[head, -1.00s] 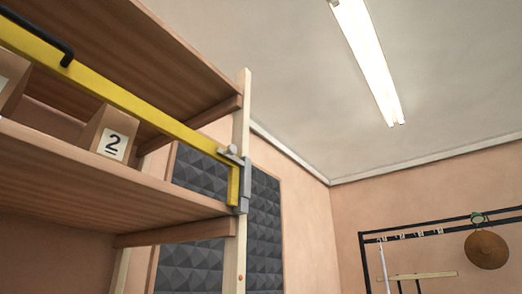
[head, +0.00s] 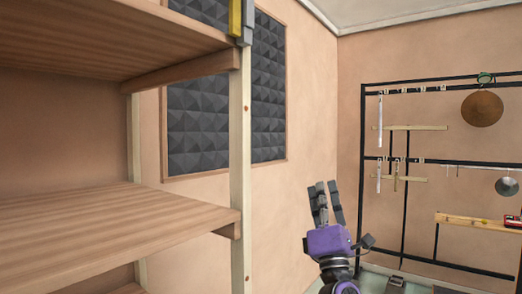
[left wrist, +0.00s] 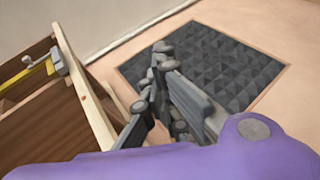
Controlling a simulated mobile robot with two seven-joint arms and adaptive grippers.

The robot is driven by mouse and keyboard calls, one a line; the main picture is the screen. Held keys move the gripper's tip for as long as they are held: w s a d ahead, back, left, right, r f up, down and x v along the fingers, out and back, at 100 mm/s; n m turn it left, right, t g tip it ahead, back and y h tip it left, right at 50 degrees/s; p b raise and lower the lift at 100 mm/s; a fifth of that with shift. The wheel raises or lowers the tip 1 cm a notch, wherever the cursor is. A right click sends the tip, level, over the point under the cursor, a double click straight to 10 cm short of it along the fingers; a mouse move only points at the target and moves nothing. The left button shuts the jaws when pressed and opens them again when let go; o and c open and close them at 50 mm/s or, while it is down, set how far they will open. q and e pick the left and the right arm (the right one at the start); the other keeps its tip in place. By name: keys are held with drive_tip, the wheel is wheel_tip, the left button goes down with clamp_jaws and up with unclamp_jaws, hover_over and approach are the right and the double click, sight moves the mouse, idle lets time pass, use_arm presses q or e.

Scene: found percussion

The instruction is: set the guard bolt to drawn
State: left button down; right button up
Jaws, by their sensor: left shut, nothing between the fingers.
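The guard bolt's grey fitting (head: 244,22) shows only in part at the top edge of the head view, on the pale shelf post beside the end of the yellow guard bar (head: 234,18). In the left wrist view the grey bolt fitting (left wrist: 57,62) and the yellow bar (left wrist: 14,74) show at the far left, by the post. I cannot tell the bolt's position from this. My left gripper (head: 325,187) is shut and empty, fingers up, to the right of the shelf post and below the bolt. Its fingers (left wrist: 160,62) also show in the left wrist view, apart from the bolt. My right gripper is not in view.
The wooden shelf unit (head: 130,225) fills the left of the head view, with its upright post (head: 240,180). A dark foam panel (head: 205,130) hangs on the wall. A black rack (head: 363,140) with a gong (head: 482,108) stands at the right.

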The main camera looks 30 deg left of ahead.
use_arm(q)
drive_tip(key=s+a+r+n+g+y, duration=0.1)
drive_tip(key=s+r+n+g+y, duration=0.2)
drive_tip(key=r+n+g, duration=0.5)
drive_tip(key=s+a+r+n+g+y, duration=0.15)
drive_tip(key=r+n+g, duration=0.25)
drive_tip(key=r+n, duration=0.7)
drive_tip(key=s+a+r+n+g+y, duration=0.1)
drive_tip(key=s+r+n+g+y, duration=0.4)
drive_tip(key=r+n, duration=0.45)
drive_tip(key=s+d+r+n+t+h, duration=0.2)
drive_tip(key=s+r+h, duration=0.3)
drive_tip(key=r, duration=0.4)
drive_tip(key=s+d+r+n+t+h, duration=0.2)
drive_tip(key=s+d+r+n+h, duration=0.2)
drive_tip(key=r, duration=0.5)
drive_tip(key=shift+s+d+n+h, duration=0.4)
drive_tip(key=shift+s+n, duration=0.15)
drive_tip(key=shift+s, duration=0.5)
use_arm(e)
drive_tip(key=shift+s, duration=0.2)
use_arm(q)
drive_tip(key=shift+r, duration=0.1)
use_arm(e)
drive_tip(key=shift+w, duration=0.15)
